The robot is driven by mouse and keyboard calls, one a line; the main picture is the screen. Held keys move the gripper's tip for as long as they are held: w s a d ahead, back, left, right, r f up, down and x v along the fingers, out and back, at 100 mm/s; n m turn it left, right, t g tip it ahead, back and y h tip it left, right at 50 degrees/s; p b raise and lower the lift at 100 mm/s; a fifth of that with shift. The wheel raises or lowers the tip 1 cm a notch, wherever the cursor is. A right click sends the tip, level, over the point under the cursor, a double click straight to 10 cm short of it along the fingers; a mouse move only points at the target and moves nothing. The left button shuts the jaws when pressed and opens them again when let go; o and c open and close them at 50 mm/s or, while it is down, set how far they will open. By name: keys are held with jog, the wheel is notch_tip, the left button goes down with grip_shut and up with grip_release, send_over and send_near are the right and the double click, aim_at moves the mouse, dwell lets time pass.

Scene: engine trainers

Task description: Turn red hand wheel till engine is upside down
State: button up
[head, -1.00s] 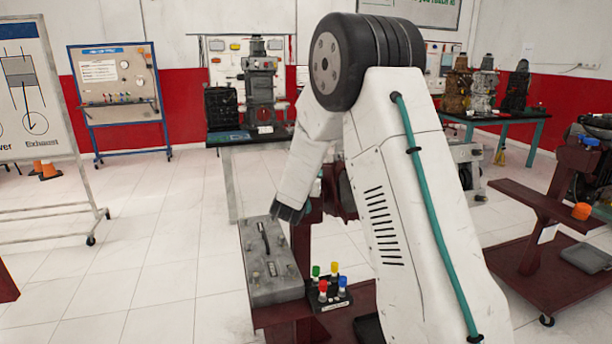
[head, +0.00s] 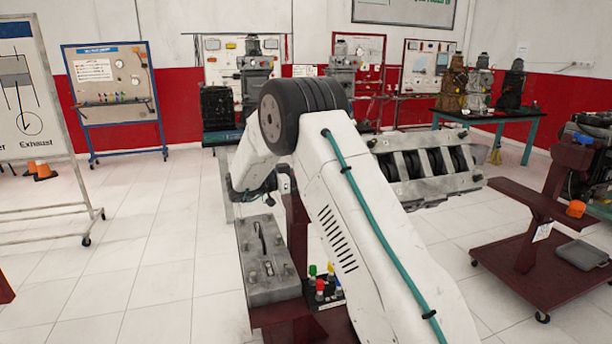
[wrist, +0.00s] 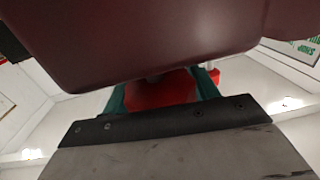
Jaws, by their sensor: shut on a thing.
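The grey engine block (head: 428,168) shows right of my arm in the head view, a row of several dark openings facing my camera. Its left end is hidden behind my arm. In the wrist view, my gripper (wrist: 160,95) has its teal fingers shut on a red part, the red hand wheel (wrist: 163,88). Only a piece of the wheel shows, partly covered by a dark red stand part (wrist: 150,35). In the head view, the fingers and the wheel are hidden behind my arm.
A grey case (head: 266,275) and several coloured-capped bottles (head: 322,283) sit on the dark red stand base below my arm. Another dark red stand (head: 530,225) with an engine is at the right. White floor is open at the left.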

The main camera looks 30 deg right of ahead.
jog(key=m+g+y, duration=0.1)
jog(key=g, duration=0.1)
jog(key=m+g+y, duration=0.1)
jog(key=m+g, duration=0.2)
jog(key=g, duration=0.1)
jog(key=shift+s+m+g+y, duration=0.25)
jog(key=shift+m+g+y, duration=0.15)
jog(key=shift+r, duration=0.1)
jog(key=o, duration=1)
jog(key=shift+a, duration=0.15)
